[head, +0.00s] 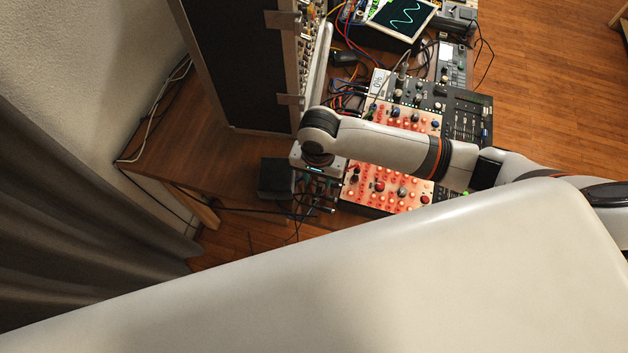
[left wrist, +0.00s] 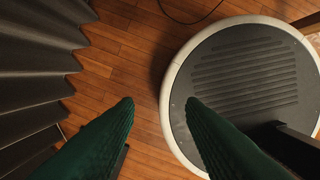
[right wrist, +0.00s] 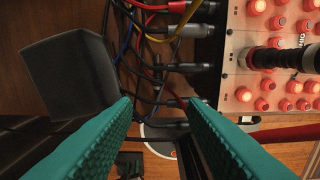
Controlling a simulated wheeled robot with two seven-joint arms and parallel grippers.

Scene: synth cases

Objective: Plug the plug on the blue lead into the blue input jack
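My right gripper (right wrist: 160,102) is open and empty, with its teal fingers apart. Past its fingertips in the right wrist view hang several dark, red, yellow and blue leads. A thin blue lead (right wrist: 128,38) runs among them at the upper left. Several dark plugs (right wrist: 190,68) stick out sideways above the fingertips. I cannot tell which plug belongs to the blue lead, and I cannot make out a blue input jack. In the head view my right wrist hangs over the left edge of the orange-lit synth panel (head: 402,193). My left gripper (left wrist: 160,100) is open and empty above the floor.
A black box (right wrist: 70,72) stands left of the leads. A thick black cable end (right wrist: 278,58) crosses the synth panel. A tall case (head: 240,65), a scope screen (head: 403,16) and other modules crowd the back. A grey curtain (left wrist: 35,70) hangs near my left gripper.

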